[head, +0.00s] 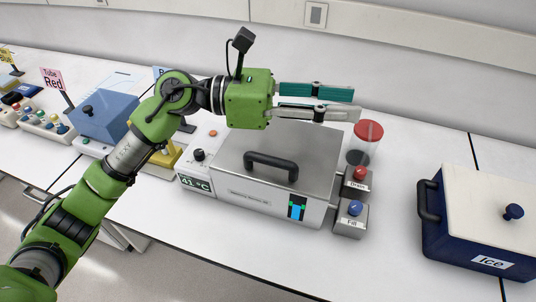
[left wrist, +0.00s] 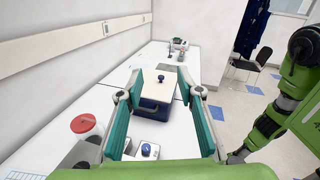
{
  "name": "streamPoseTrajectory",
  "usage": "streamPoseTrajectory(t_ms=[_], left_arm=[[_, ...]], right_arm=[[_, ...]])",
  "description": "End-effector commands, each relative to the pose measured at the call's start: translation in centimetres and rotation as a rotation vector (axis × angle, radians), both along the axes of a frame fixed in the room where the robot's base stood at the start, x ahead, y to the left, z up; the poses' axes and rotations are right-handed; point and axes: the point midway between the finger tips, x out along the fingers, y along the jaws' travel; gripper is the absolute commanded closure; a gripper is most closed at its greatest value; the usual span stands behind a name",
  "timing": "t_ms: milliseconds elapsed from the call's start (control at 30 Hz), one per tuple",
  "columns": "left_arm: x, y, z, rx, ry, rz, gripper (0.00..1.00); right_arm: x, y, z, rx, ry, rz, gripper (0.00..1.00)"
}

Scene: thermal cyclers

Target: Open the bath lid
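The bath (head: 245,195) is a steel box on the bench, with a temperature display reading 41 °C at its left. Its flat metal lid (head: 315,150) is down and looks closed. The lid's black arched handle (head: 271,163) is near the front edge. My left gripper (head: 354,105) is above the rear part of the bath, pointing right, with nothing between its fingers. The left wrist view shows its teal-padded fingers wide apart (left wrist: 162,94). The handle is not seen in that view. My right gripper is not in view.
Red Drain (head: 358,178) and blue Fill (head: 352,214) knob boxes stand at the bath's right. A red-lidded jar (head: 366,142) is behind them. A dark blue Ice box (head: 480,220) stands farther right. A blue-lidded device (head: 103,117) is left.

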Motion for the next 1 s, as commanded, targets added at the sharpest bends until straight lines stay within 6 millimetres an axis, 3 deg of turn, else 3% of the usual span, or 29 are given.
streamPoseTrajectory(t_ms=[133,233,400,500,600,767,1000], left_arm=[[1.6,3.0,-5.3,0.392,-0.266,-0.083,0.66],[3.5,6.9,-7.9,0.644,-0.388,-0.126,0.66],[6.3,13.6,-9.5,0.961,-0.486,-0.166,0.66],[7.0,16.0,-9.5,1.057,-0.501,-0.177,0.66],[7.2,16.8,-9.7,1.096,-0.504,-0.183,0.66],[7.3,16.2,-11.2,1.098,-0.502,-0.187,0.66],[7.4,14.0,-15.6,1.094,-0.499,-0.188,0.66]], right_arm=[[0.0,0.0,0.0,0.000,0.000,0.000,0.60],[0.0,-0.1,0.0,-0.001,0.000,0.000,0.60],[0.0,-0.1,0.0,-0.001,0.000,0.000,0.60],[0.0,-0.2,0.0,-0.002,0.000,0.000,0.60],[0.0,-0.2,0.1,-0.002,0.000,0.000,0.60],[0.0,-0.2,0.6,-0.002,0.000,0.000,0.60],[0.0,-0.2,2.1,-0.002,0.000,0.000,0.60]])
